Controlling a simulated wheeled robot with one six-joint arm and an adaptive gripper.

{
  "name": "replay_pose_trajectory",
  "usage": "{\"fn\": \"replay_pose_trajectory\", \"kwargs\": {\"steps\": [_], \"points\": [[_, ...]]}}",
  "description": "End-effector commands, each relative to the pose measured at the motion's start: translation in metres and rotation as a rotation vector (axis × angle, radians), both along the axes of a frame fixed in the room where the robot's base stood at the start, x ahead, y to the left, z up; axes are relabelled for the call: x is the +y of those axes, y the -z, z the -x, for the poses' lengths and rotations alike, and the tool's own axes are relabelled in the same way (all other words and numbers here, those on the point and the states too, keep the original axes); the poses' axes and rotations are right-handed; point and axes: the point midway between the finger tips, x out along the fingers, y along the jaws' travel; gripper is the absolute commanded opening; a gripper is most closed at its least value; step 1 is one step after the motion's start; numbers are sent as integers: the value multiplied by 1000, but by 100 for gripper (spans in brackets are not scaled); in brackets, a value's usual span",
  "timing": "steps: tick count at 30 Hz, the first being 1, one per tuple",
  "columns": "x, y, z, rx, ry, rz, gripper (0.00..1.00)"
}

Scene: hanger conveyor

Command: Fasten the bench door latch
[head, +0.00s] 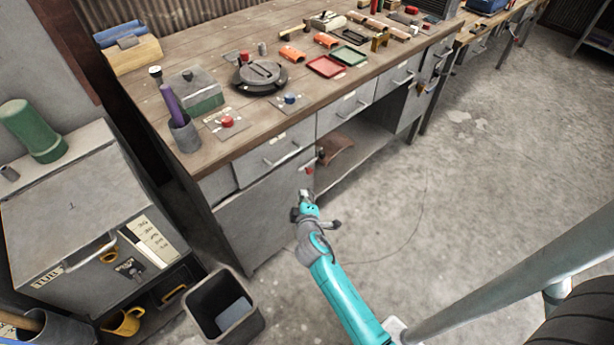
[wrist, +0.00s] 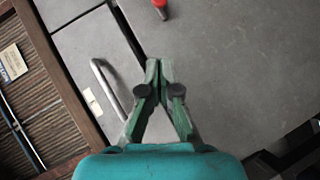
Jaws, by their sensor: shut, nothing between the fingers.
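The grey bench door (head: 262,222) is below a drawer at the near end of the workbench and looks about flush with the front. It also fills much of the wrist view (wrist: 245,70). The latch has a red handle (head: 308,170) near the door's upper right corner; the handle also shows at the top edge of the wrist view (wrist: 179,10), partly cut off. My gripper (head: 305,194) is in front of the door's right side, just below the red handle and apart from it. In the wrist view its fingertips (wrist: 159,68) are together and empty.
The drawer handle (wrist: 107,88) is left of my fingers in the wrist view. An open shelf space (head: 350,155) with a brown item lies right of the door. A grey bin (head: 222,308) stands on the floor at left.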

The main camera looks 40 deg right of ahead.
Motion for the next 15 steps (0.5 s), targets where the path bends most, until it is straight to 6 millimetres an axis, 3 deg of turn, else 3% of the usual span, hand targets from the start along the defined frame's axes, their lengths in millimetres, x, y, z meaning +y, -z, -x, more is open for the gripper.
{"fn": "replay_pose_trajectory", "kwargs": {"steps": [7, 15], "points": [[-6, 4, -10, 0, 1, -1, 0], [-31, 18, -47, -1, 2, -2, 0]]}}
